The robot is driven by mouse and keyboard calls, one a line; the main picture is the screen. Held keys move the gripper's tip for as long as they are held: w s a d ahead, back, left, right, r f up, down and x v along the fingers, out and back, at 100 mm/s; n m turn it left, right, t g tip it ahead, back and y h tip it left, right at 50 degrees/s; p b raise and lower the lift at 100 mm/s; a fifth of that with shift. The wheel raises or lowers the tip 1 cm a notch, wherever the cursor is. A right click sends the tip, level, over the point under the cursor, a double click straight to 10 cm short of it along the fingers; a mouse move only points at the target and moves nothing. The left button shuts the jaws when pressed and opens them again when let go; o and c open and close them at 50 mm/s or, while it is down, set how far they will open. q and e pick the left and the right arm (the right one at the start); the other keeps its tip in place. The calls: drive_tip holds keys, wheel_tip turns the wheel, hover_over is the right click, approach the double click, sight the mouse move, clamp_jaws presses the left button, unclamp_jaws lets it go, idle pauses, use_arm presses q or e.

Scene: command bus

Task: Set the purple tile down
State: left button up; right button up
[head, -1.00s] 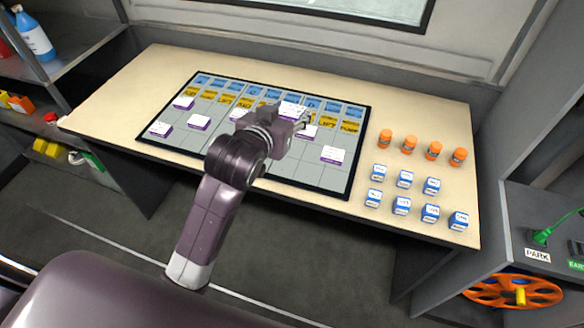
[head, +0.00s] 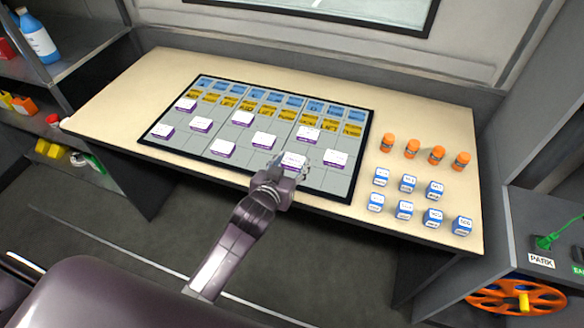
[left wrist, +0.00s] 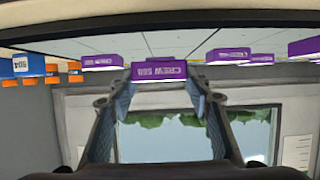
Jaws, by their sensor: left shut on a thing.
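My left gripper (head: 284,172) is over the near edge of the gridded board (head: 230,172) and is shut on a purple tile with a white top (head: 293,160). In the left wrist view the held tile (left wrist: 159,70) shows a purple face reading "CREW" between the two fingers. Whether its underside touches the board cannot be told. Several other purple tiles with white tops lie on the board, one just left of the held tile (head: 263,140), one at the right (head: 335,159) and one at the front left (head: 222,148). My right gripper is not in view.
Orange cylinders (head: 412,148) and blue-and-white blocks (head: 404,209) stand on the table right of the board. Yellow and blue label rows fill the board's far side. A window is behind the table (head: 130,110). Shelves flank both sides.

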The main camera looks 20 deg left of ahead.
use_arm(q)
wheel_tip(320, 180, down, 2)
drive_tip(key=shift+f, duration=0.25)
drive_tip(key=o, duration=1.2)
drive_tip(key=shift+c, duration=0.2)
drive_tip(key=v, duration=1.2)
drive_tip(key=shift+b, duration=0.4)
